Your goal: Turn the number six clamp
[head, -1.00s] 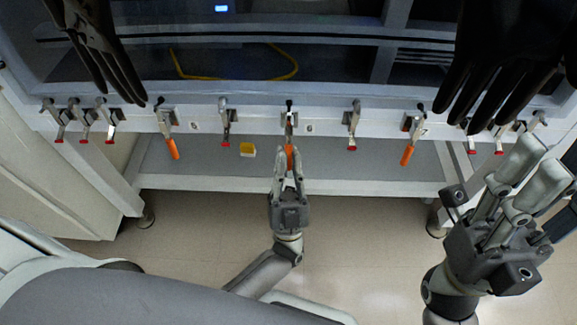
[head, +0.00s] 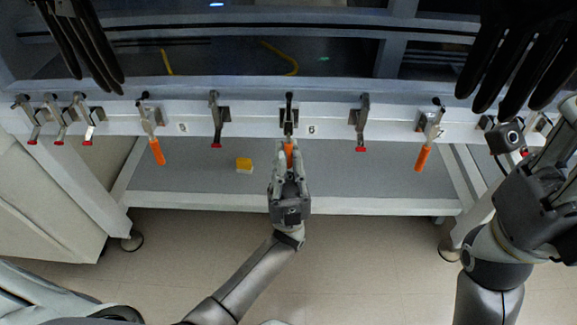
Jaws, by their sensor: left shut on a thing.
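The number six clamp (head: 289,112) is the middle one on the white rail, with a small "6" label (head: 312,129) just to its right. Its metal body stands upright and its orange handle hangs down. My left gripper (head: 288,163) is shut on the orange handle from below, and its fingers hide most of it. My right gripper (head: 563,135) is at the right edge, partly cut off by the frame, so its fingers cannot be read.
Other clamps flank it, some orange-handled (head: 157,151), some red-tipped (head: 216,118). Black gloves hang at upper left (head: 80,40) and upper right (head: 515,60). Floor in front is clear.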

